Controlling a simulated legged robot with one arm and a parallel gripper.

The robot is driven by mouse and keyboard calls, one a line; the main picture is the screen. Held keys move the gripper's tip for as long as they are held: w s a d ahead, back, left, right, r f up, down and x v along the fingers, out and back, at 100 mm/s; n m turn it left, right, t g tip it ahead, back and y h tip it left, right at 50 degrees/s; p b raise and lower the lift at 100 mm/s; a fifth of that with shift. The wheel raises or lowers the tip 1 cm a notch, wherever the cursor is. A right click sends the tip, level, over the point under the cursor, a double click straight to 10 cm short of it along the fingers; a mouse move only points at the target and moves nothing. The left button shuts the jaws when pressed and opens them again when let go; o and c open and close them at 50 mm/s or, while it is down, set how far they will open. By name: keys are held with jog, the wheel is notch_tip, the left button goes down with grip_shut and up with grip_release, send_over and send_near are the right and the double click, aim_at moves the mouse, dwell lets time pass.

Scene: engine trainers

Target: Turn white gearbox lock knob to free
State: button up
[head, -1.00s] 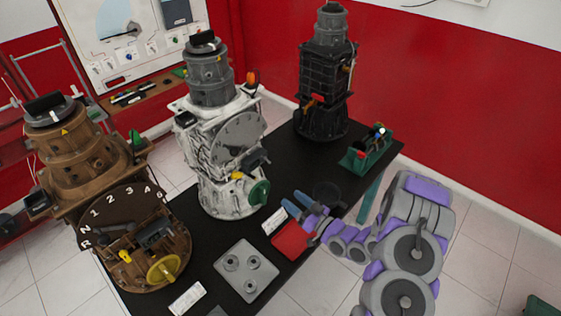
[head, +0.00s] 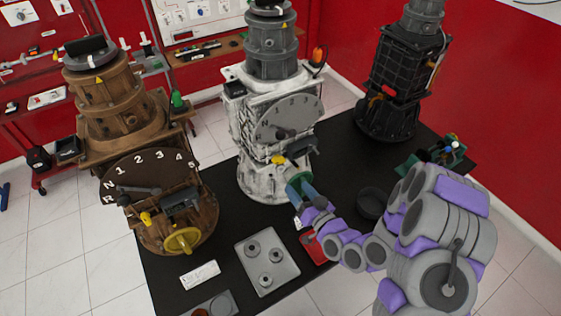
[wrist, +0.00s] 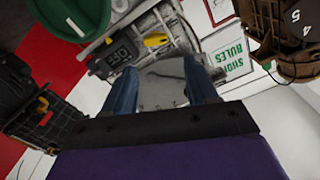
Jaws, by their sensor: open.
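The white gearbox (head: 262,125) stands upright in the middle of the black table. Its front carries a grey numbered dial (head: 290,118), a small yellow knob (head: 278,159), a dark display box (head: 301,148) and a green wheel (head: 293,188). I cannot tell for certain which part is the lock knob. In the wrist view the yellow knob (wrist: 155,39) is beyond the fingertips, beside the display box (wrist: 118,50); the green wheel (wrist: 70,25) is at upper left. My gripper (head: 305,190) is open and empty, low in front of the gearbox, partly covering the green wheel. It also shows in the wrist view (wrist: 163,75).
A brown gearbox (head: 130,120) stands to the left and a black gearbox (head: 400,80) behind to the right. A grey tray (head: 243,257), a red tray (head: 312,250) and a dark round dish (head: 372,202) lie on the table (head: 215,235). A green box (head: 440,152) sits at the right.

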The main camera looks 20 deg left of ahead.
aim_at(280, 162)
jog(key=b+x, duration=0.1)
jog(key=x, duration=0.3)
jog(key=b+x, duration=0.2)
jog(key=x, duration=0.2)
jog(key=b+x, duration=0.1)
jog(key=x, duration=0.4)
jog(key=shift+w+d+r, duration=0.4)
jog(key=shift+w+d, duration=0.1)
jog(key=shift+w, duration=0.25)
jog(key=shift+w+a+f, duration=0.1)
jog(key=shift+a+f, duration=0.05)
jog(key=shift+a, duration=0.3)
jog(key=shift+w+a+f, duration=0.1)
jog(key=shift+a, duration=0.35)
jog(key=shift+s, duration=0.1)
jog(key=shift+c, duration=0.9)
jog(key=shift+d, duration=0.25)
jog(key=c, duration=0.3)
jog(key=shift+r, duration=0.15)
jog(key=shift+c, duration=1.2)
